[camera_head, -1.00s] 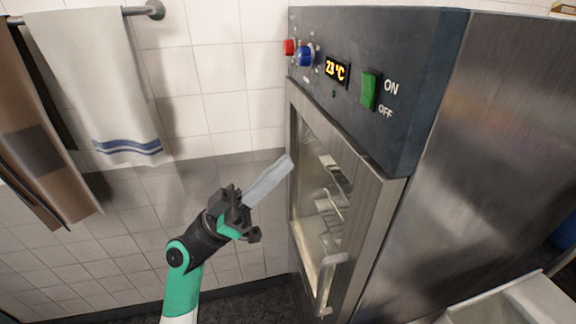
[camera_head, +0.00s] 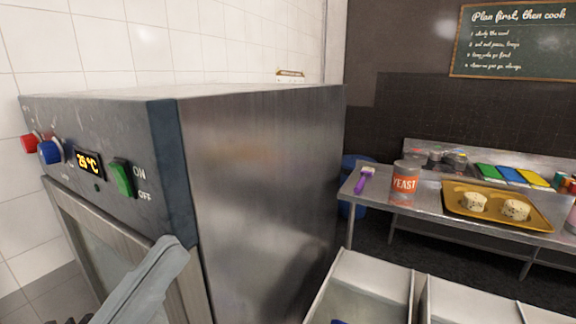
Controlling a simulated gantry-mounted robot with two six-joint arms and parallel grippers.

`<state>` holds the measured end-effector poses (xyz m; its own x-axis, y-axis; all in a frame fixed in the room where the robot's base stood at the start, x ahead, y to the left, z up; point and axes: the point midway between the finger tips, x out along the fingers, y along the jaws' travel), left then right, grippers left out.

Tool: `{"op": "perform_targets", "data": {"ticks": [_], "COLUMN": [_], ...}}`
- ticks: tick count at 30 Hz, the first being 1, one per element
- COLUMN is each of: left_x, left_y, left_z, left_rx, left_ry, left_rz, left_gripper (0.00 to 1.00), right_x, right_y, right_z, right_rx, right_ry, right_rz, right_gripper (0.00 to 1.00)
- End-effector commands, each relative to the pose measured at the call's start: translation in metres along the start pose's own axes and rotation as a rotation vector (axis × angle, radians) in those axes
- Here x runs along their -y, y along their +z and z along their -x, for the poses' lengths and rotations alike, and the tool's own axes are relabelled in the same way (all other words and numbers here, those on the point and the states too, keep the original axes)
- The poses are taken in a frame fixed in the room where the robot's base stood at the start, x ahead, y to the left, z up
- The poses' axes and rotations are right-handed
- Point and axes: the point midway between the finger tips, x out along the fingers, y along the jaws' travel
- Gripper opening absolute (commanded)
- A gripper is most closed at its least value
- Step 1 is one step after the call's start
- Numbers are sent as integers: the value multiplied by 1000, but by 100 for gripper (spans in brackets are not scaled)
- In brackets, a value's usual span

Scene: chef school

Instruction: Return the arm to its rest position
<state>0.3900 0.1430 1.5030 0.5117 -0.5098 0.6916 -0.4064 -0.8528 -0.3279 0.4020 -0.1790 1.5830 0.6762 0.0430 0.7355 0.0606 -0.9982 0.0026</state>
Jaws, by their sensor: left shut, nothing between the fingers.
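My left gripper (camera_head: 165,260) shows at the bottom left, its long pale grey fingers together and empty. The fingers point up and to the right, in front of the steel oven's door (camera_head: 100,245). The rest of my left arm is mostly cut off by the lower edge. I cannot tell whether the fingers touch the door. My right gripper is out of view.
The oven (camera_head: 260,190) has a lit display (camera_head: 89,163) and a green switch (camera_head: 122,178). Open-topped bins (camera_head: 345,280) stand at its right. On the steel table behind are a yeast can (camera_head: 404,183), a purple-handled tool (camera_head: 364,179) and a yellow tray (camera_head: 460,198) holding two pale rounds.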

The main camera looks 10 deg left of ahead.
Motion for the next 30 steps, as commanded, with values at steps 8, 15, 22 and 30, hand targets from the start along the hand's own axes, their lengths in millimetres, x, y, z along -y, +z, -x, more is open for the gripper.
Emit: {"op": "perform_targets", "data": {"ticks": [8,15,22,30], "left_x": [2,73,104,139], "left_y": [-51,-70,-128,-197], "left_z": [-66,-66,-130,-204], "left_rx": [7,56,59,60], "left_ry": [-208,-501,-499,-499], "left_rz": [-158,-51,-56,-56], "left_gripper": [0,0,0,0], "right_x": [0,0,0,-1], "right_y": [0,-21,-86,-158], "right_z": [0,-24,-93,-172], "right_rx": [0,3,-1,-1], "right_ry": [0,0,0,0], "right_rz": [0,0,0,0], "right_gripper": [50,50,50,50]}}
